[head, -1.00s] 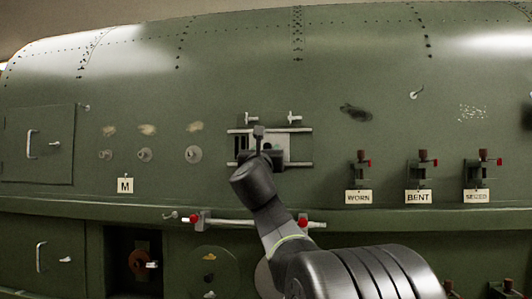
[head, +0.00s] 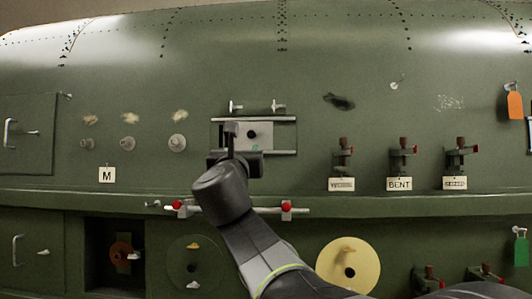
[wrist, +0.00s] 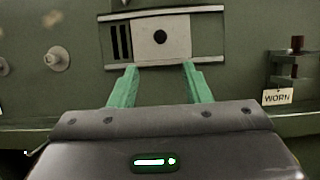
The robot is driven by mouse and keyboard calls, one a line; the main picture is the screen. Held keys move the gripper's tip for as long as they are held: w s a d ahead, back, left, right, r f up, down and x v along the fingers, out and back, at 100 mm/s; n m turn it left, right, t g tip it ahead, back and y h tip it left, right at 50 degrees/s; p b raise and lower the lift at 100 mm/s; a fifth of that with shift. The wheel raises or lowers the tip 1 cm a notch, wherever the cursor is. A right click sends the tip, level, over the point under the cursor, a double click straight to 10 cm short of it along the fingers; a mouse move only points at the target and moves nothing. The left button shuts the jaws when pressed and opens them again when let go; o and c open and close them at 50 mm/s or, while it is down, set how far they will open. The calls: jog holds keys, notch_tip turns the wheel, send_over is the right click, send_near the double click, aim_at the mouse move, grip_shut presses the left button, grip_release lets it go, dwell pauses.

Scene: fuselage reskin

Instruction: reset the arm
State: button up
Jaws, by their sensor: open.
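My gripper (wrist: 160,86) is open and empty in the wrist view, its two green fingers apart, pointing at the green fuselage wall. Ahead of it is a pale sliding panel (wrist: 165,37) with a dark round hole, set between two horizontal rails, with a dark slotted opening at its left. In the head view my gripper (head: 233,140) is in front of the lower left part of this panel (head: 270,135), and my wrist hides some of it. I cannot tell the exact gap between the fingers and the wall.
Clamps on the right carry labels, one reading BENT (head: 400,184). Round knobs (head: 129,145) and an M label (head: 107,174) are on the left. A ledge with a red-ended bar (head: 287,210) runs below. A yellow disc (head: 348,266) is lower down. Orange (head: 515,105) and green (head: 521,252) tags hang far right.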

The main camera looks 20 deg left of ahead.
aim_at(250, 134)
jog(key=p+x, duration=0.5)
jog(key=x, duration=0.9)
jog(key=shift+s+r, duration=0.1)
jog(key=shift+s, duration=0.05)
jog(key=shift+a, duration=0.45)
